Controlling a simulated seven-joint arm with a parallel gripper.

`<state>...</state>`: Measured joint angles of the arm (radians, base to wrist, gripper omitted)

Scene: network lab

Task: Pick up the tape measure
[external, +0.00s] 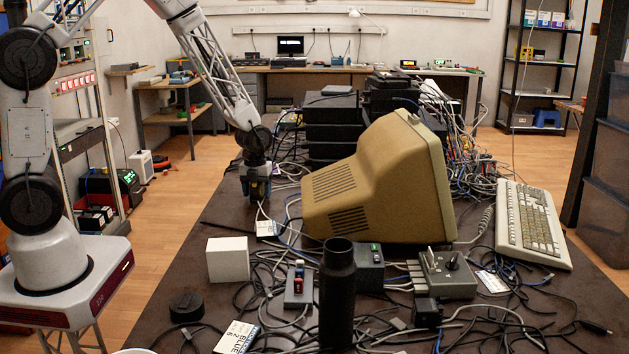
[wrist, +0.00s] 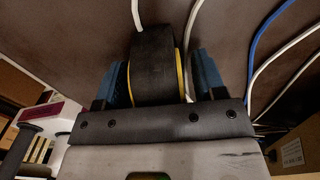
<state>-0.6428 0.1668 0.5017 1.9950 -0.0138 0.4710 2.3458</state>
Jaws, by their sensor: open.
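The tape measure (wrist: 155,68) is black with a yellow edge. In the wrist view it stands on the dark tabletop between the two blue fingers of my gripper (wrist: 165,82). A finger is on each side, with a narrow gap on the left and a small gap on the right, so the jaws are open around it. In the external view my gripper (external: 257,190) points down at the table behind the white box, left of the monitor. The tape measure shows there only as a small dark and yellow patch between the fingers.
A beige monitor (external: 385,185) lies tilted just right of my gripper. White and blue cables (wrist: 262,40) run close by on the right. A white box (external: 228,259) and a black cylinder (external: 337,295) stand nearer the camera. The table's left strip (external: 212,222) is mostly clear.

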